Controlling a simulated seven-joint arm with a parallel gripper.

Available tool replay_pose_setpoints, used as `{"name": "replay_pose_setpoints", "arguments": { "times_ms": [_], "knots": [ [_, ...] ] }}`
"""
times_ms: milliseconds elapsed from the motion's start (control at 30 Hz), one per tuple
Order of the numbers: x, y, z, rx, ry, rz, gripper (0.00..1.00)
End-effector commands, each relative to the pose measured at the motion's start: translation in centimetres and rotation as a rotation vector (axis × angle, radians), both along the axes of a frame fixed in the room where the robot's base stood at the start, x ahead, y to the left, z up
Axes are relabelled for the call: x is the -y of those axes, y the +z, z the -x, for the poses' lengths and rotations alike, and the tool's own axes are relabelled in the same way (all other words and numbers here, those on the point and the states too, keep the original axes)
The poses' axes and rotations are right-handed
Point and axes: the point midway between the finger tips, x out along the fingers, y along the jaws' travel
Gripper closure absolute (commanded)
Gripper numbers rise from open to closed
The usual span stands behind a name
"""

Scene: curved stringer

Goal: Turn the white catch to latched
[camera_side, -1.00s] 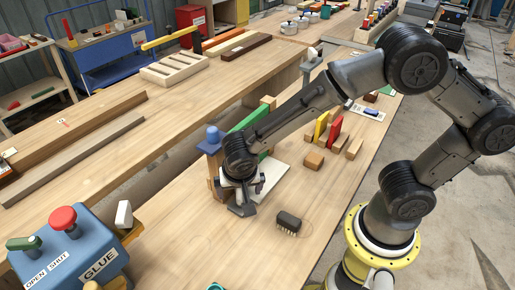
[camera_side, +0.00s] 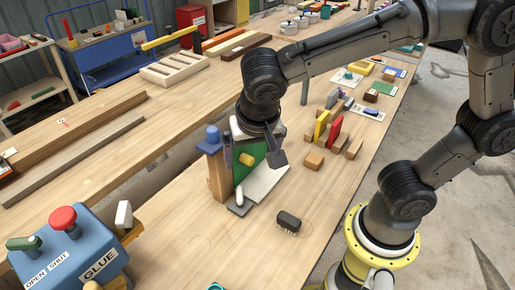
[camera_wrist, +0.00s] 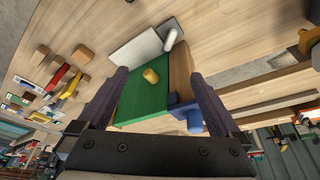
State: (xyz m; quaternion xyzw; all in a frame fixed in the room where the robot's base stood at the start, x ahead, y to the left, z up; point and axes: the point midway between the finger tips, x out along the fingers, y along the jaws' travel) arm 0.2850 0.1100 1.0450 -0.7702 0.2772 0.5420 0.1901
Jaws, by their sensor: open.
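A small white catch (camera_side: 239,197) stands on a grey plate at the foot of a green panel (camera_side: 245,172). In the wrist view the white catch (camera_wrist: 170,39) lies at the panel's far corner, slanting on its grey plate. I cannot tell its latch state for sure. My gripper (camera_side: 277,157) is above the panel's top, apart from the catch. In the wrist view my gripper (camera_wrist: 158,78) is open and empty, its fingers framing the green panel.
A wooden post with a blue top (camera_side: 212,138) stands left of the panel. A white plate (camera_side: 266,183) lies to its right. A blue glue box (camera_side: 70,245) is front left.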

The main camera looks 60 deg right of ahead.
Motion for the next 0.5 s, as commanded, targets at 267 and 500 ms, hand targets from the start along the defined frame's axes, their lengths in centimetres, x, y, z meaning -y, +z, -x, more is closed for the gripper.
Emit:
{"name": "replay_pose_setpoints", "arguments": {
  "times_ms": [267, 500],
  "knots": [
    [1.26, 0.85, 0.54, -0.011, 0.048, -0.013, 0.00],
    [1.28, 0.85, 0.56, -0.012, 0.051, -0.012, 0.00]
  ]
}}
